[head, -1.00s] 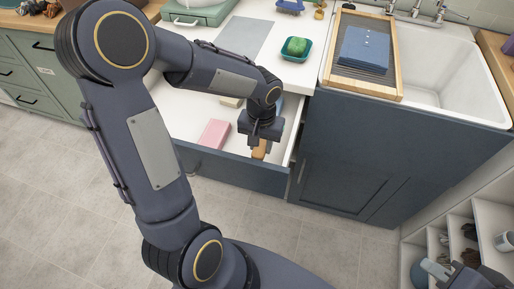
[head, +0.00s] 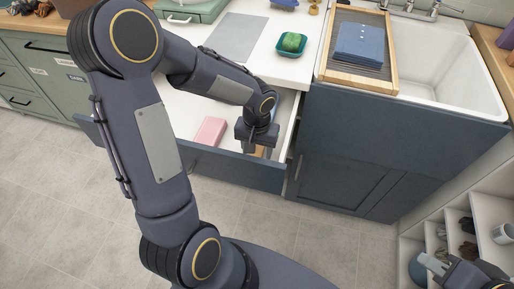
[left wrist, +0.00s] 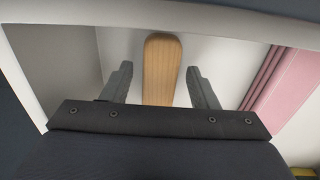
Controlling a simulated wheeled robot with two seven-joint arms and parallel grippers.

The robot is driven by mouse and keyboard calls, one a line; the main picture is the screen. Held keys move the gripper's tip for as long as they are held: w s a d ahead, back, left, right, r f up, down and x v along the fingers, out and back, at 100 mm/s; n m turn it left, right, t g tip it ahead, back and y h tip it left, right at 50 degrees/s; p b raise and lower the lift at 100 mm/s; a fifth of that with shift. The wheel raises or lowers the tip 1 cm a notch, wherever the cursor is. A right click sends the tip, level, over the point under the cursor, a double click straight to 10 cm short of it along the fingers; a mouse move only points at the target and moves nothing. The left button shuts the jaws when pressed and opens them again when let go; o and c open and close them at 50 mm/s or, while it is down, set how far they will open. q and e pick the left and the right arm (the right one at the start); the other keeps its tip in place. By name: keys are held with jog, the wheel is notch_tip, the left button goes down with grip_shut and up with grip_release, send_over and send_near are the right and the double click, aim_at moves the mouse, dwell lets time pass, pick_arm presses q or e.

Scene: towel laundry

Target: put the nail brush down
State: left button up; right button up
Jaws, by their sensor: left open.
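The nail brush (left wrist: 162,70) shows in the left wrist view as a light wooden bar with a rounded end. My left gripper (left wrist: 160,68) is open, one finger on each side of the brush, with gaps between wood and fingers. In the head view my left gripper (head: 261,149) points down into the front right part of the open drawer (head: 230,167). The brush is mostly hidden there behind the gripper. My right gripper (head: 430,266) is at the lower right edge, and its jaws are unclear.
A pink block-like item (head: 210,131) lies in the drawer, left of my left gripper. The drawer's front and right walls are close to that gripper. A teal dish (head: 291,49) with a green item stands on the counter behind. The sink (head: 440,75) is at the right.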

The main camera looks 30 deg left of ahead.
aim_at(257, 151)
pick_arm(q)
jog(key=shift+r, duration=0.15)
jog(key=shift+r, duration=0.3)
notch_tip(257, 151, up, 11)
jog(key=p, duration=0.2)
jog(key=s+r, duration=0.1)
jog(key=s, duration=0.1)
jog(key=s+r+t+h, duration=0.1)
jog(key=s+r, duration=0.1)
jog(key=s, duration=0.1)
jog(key=s+r+t, duration=0.1)
jog(key=s, duration=0.2)
jog(key=shift+r+h, duration=0.3)
jog(key=s+d+m+t+h, duration=0.1)
jog(key=s+d+t+h, duration=0.1)
jog(key=s, duration=0.5)
jog(key=shift+s+d+t, duration=0.4)
jog(key=shift+d+t, duration=0.15)
jog(key=shift+t, duration=0.25)
jog(key=shift+r, duration=0.2)
